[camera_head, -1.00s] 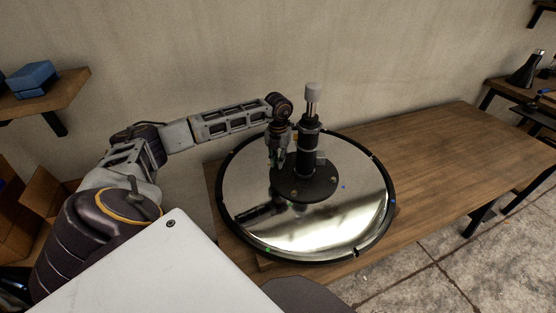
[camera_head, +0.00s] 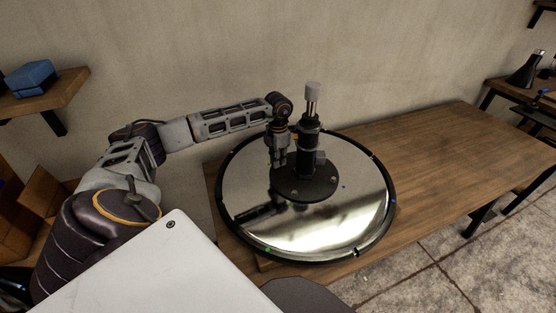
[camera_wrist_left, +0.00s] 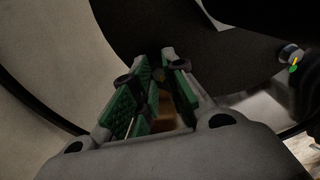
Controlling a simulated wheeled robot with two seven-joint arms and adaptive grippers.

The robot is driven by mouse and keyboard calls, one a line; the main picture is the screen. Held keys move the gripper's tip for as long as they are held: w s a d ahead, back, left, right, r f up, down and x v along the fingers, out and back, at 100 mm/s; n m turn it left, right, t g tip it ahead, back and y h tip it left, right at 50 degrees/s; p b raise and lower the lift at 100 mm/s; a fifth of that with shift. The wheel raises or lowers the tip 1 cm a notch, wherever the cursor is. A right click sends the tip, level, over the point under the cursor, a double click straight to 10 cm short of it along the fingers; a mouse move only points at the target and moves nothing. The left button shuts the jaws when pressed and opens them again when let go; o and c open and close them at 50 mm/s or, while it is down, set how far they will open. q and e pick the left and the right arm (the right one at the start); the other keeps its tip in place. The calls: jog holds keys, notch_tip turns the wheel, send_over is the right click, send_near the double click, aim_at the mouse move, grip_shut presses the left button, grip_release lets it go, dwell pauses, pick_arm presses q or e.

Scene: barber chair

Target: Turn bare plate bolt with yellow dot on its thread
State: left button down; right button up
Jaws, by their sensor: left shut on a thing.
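A black round plate (camera_head: 322,187) with bolts lies on the mirror-like chair base, around an upright black column (camera_head: 307,140). My left gripper (camera_head: 277,163) is at the plate's left rear edge, beside the column. In the left wrist view my left gripper (camera_wrist_left: 160,95) has green pads closed on a small dark yellowish bolt end (camera_wrist_left: 158,75), mostly hidden between the fingers. Whether it has a yellow dot cannot be told. Bolts (camera_head: 294,192) show at the plate's front. My right gripper is out of view.
The round chair base (camera_head: 250,215) has a black rim with small coloured marks and lies on a wooden table (camera_head: 430,150). The table's right side is clear. A wall stands close behind. A shelf with blue boxes (camera_head: 30,78) is at the left.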

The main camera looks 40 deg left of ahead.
pick_arm(q)
jog(key=shift+r+m, duration=0.1)
jog(key=shift+m, duration=0.2)
jog(key=c, duration=1.4)
grip_release()
jog(key=shift+r, duration=5.95)
